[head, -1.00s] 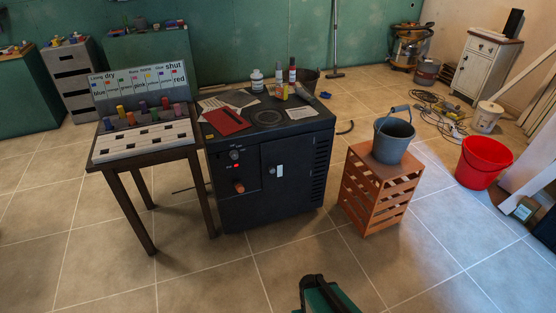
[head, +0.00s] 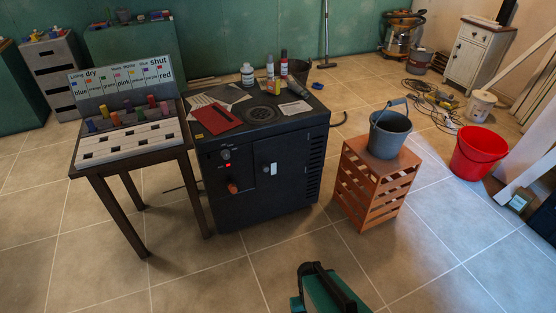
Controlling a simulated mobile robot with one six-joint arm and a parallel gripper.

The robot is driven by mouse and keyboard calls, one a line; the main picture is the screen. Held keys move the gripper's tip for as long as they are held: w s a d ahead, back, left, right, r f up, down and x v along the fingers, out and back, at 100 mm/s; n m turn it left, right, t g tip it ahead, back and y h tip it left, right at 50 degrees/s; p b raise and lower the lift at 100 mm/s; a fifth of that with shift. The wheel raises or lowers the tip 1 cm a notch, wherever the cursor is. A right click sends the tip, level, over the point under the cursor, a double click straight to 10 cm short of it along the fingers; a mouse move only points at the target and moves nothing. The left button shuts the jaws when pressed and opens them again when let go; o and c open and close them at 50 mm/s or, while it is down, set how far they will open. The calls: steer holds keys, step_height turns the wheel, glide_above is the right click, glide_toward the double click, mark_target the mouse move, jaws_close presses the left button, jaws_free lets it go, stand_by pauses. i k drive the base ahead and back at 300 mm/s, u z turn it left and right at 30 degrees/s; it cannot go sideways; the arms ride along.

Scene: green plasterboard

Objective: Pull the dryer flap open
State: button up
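The dryer looks to be the dark cabinet (head: 222,205) in the middle, with dials, a small red light and an orange-red knob on its front left. Its flap (head: 284,170) is the panel on the front right, with a pale handle or latch (head: 273,169) near its left edge. The flap sits flush and looks shut. My gripper cannot be made out; a green and black part at the bottom edge seems to be my own arm, well short of the dryer.
A dark table (head: 132,160) with a label board and coloured pegs stands close left of the dryer. An orange slatted crate (head: 368,192) bearing a grey bucket (head: 389,135) stands to its right. A red bucket (head: 480,153) is further right. The floor before the dryer is clear.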

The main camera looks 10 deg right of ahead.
mark_target(283, 158)
steer(key=z, duration=0.05)
steer(key=k, duration=0.65)
steer(key=u, duration=0.35)
steer(key=i, duration=0.55)
steer(key=u, duration=0.75)
steer(key=i, duration=0.65)
steer(key=u, duration=0.15)
